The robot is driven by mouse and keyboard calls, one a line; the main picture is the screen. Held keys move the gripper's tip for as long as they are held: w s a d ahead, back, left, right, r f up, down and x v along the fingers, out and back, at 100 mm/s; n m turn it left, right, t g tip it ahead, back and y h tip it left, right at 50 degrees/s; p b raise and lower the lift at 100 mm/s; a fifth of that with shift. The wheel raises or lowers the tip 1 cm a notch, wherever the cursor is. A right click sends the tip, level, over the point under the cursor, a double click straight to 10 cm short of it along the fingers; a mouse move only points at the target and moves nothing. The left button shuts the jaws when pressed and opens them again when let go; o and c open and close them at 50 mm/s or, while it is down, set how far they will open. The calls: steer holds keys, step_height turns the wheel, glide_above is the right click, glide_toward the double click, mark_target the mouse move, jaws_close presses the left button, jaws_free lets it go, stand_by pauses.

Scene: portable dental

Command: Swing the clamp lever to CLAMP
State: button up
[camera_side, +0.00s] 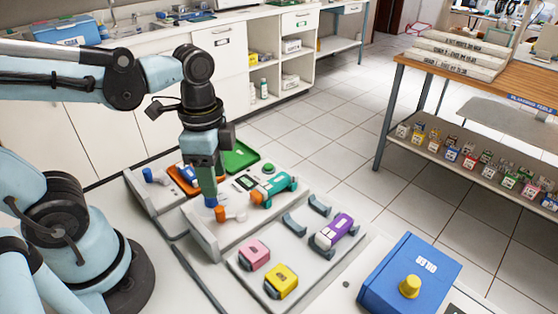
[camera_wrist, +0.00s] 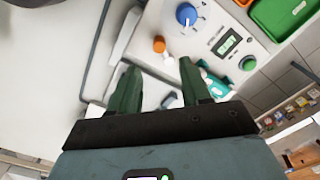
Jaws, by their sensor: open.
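An orange-ended lever (camera_side: 232,214) stands on the front of the pale control unit; it also shows in the wrist view (camera_wrist: 159,44), with a short white part beside it. I take it for the clamp lever, but no label can be read. My gripper (camera_wrist: 158,67) points down with its two green fingers apart and nothing between them. In the side view my gripper (camera_side: 207,192) hangs above the unit, just left of the lever. In the wrist view the lever lies beyond the fingertips, apart from them. A blue knob (camera_wrist: 186,14) is near the lever.
The unit carries a display (camera_wrist: 228,42), a green button (camera_wrist: 247,63) and a teal handpiece (camera_side: 275,190). Orange (camera_side: 184,180) and green trays (camera_side: 240,156) stand behind. Pink (camera_side: 254,254), yellow (camera_side: 281,280) and purple blocks (camera_side: 333,231) lie in front, beside a blue box (camera_side: 410,272).

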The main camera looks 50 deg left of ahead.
steer(key=shift+r, duration=1.8)
steer(key=w+a+f+n+t, duration=0.1)
steer(key=w+a+n+t, duration=0.1)
steer(key=w+n+t, duration=0.3)
steer(key=n+t, duration=0.2)
steer(key=n, duration=0.2)
steer(key=shift+w+f+n, duration=0.3)
steer(key=shift+w+f, duration=0.05)
steer(key=shift+w, duration=0.05)
